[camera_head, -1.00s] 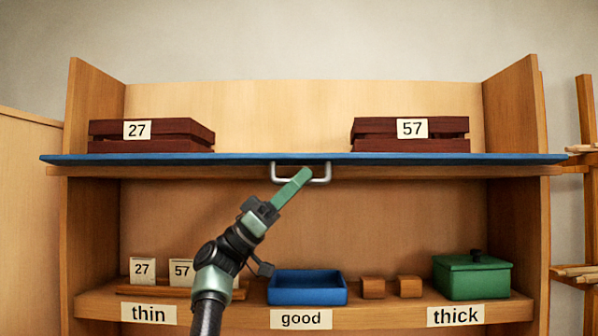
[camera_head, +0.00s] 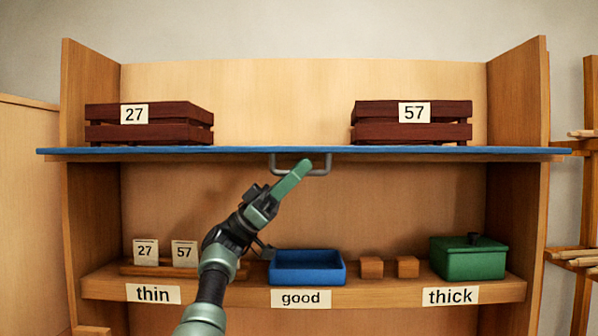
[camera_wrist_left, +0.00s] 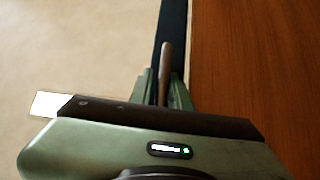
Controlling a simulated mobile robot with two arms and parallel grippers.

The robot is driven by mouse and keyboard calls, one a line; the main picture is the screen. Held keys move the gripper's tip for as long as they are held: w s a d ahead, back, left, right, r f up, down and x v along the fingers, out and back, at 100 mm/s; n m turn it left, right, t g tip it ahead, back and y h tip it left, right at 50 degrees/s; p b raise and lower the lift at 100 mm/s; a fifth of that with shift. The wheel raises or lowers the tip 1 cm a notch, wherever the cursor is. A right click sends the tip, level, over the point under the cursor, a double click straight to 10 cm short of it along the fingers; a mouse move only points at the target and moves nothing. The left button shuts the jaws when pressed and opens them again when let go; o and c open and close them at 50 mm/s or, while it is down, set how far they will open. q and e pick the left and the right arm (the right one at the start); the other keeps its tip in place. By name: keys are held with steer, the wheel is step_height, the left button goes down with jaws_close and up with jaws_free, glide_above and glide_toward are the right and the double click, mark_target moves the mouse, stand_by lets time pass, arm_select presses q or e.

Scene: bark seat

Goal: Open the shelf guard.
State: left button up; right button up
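The shelf guard (camera_head: 230,150) is a long blue panel, seen nearly edge-on as a thin strip across the front of the upper shelf. Its grey U-shaped handle (camera_head: 325,167) shows just below the strip, near the middle. My left gripper (camera_head: 296,175) reaches up from below, its green fingers over the right half of the handle. In the left wrist view, the handle bar (camera_wrist_left: 165,65) lies between the two fingers, with the dark blue guard (camera_wrist_left: 172,20) behind. The left gripper looks shut on the bar. My right gripper is not in view.
Two dark red crates, marked 27 (camera_head: 150,133) and 57 (camera_head: 412,132), stand on the upper shelf. The lower shelf holds a blue tray (camera_head: 307,280), wooden blocks (camera_head: 372,267) and a green lidded box (camera_head: 468,262). A wooden rack (camera_head: 588,200) stands at the far right.

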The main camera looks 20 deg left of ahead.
arm_select(q)
steer(key=shift+o, duration=0.7)
steer(key=shift+s, duration=0.1)
steer(key=b+v, duration=0.3)
steer(key=v, duration=0.4)
steer(key=shift+a+f, duration=0.25)
